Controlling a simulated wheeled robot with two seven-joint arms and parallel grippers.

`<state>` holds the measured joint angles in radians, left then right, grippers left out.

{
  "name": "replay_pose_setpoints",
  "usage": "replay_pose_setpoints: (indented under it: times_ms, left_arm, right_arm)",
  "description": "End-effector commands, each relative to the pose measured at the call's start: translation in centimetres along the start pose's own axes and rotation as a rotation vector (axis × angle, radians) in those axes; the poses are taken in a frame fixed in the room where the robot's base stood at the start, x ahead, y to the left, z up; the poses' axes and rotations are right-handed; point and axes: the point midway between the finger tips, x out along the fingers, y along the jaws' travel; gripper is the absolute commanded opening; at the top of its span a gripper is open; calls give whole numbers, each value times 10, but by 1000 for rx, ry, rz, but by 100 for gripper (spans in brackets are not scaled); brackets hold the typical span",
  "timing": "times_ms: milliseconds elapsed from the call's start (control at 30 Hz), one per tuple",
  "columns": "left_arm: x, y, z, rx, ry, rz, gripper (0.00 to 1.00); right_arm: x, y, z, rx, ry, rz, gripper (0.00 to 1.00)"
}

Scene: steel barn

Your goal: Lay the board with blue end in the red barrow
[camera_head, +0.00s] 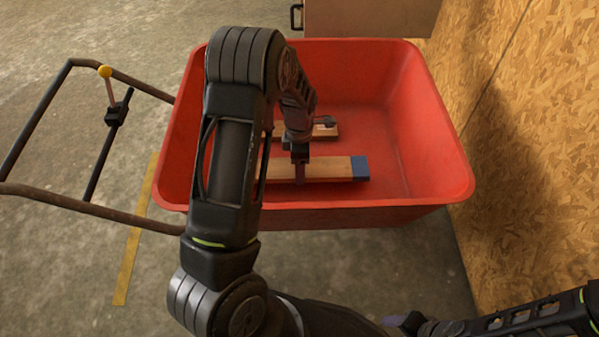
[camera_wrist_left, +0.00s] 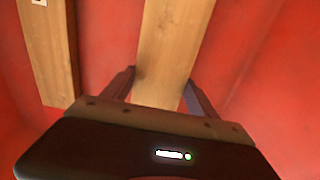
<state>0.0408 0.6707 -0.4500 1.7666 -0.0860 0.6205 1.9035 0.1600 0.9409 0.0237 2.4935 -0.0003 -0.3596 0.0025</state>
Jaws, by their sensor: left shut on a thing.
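The board with the blue end (camera_head: 336,169) is inside the red barrow (camera_head: 430,150), lying crosswise with its blue end to the right. My left gripper (camera_head: 300,176) reaches down into the barrow and is shut on this board. In the left wrist view the board (camera_wrist_left: 172,45) runs between the two fingers of the left gripper (camera_wrist_left: 160,85). I cannot tell whether the board touches the barrow's floor. My left arm hides the board's left part. My right gripper (camera_head: 397,322) is low at the bottom edge, outside the barrow; its jaws are unclear.
A second wooden piece (camera_head: 326,131) with a dark part on it lies behind in the barrow; it also shows in the left wrist view (camera_wrist_left: 48,50). The barrow's right side is clear. A chipboard wall (camera_head: 540,130) stands right; a metal handle frame (camera_head: 80,208) extends left.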

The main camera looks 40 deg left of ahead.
Motion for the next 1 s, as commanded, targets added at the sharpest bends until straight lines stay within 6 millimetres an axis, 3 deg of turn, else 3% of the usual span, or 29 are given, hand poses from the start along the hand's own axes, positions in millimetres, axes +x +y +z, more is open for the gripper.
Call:
replay_pose_setpoints:
  times_ms: [233, 633, 667, 900, 1000]
  left_arm:
    - [34, 0, 0, 0, 1, -2, 10]
    - [38, 0, 0, 0, 0, 0, 10]
    - [39, 0, 0, 0, 0, -1, 69]
    - [38, 0, 0, 0, 0, -1, 88]
    - [38, 0, 0, 0, 0, -1, 90]
  right_arm:
    - [10, 6, -3, 4, 7, 3, 54]
    - [11, 7, -4, 5, 8, 4, 54]
    - [11, 7, -4, 5, 9, 4, 54]
    - [11, 7, -4, 5, 8, 4, 54]
    - [11, 7, -4, 5, 8, 4, 54]
